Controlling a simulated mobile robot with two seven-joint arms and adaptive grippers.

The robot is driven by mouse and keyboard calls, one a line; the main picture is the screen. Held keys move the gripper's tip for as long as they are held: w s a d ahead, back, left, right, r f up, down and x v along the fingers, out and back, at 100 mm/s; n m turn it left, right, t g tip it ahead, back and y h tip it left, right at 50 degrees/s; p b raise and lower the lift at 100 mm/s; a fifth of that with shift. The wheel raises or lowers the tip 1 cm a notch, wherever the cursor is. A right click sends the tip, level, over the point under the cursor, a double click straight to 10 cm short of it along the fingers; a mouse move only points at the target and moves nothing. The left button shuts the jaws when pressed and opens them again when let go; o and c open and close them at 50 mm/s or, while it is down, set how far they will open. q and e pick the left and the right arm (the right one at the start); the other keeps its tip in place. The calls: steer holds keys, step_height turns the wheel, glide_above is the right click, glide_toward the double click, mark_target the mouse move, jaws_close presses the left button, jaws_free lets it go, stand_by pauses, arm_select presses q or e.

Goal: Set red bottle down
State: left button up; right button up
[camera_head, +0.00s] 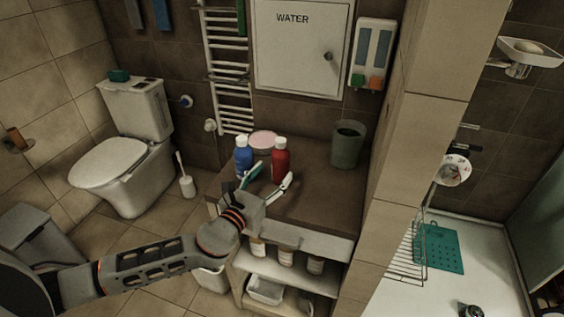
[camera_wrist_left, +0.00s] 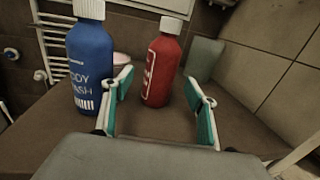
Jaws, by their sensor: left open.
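The red bottle (camera_head: 281,160) with a white cap stands upright on the brown countertop (camera_head: 322,190). It also shows in the left wrist view (camera_wrist_left: 161,68), ahead of the gap between the two fingers. My left gripper (camera_head: 269,177) is open in front of the bottle, its fingers apart with teal pads (camera_wrist_left: 158,108). The bottle's base shows on the counter in the wrist view, and no finger visibly grips it. My right gripper is in neither view.
A blue bottle (camera_head: 243,155) stands left of the red one, close to my left finger. A pink round dish (camera_head: 263,139) lies behind them. A grey-green cup (camera_head: 346,144) stands at the back right. The counter's right front is clear. A tiled wall (camera_head: 398,170) bounds the right side.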

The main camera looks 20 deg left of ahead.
mark_target(276, 171)
arm_select(q)
steer(key=x, duration=0.5)
steer(key=shift+w+f, duration=0.25)
steer(key=shift+f, duration=0.05)
steer(key=c, duration=1.5)
steer(key=shift+r, duration=0.1)
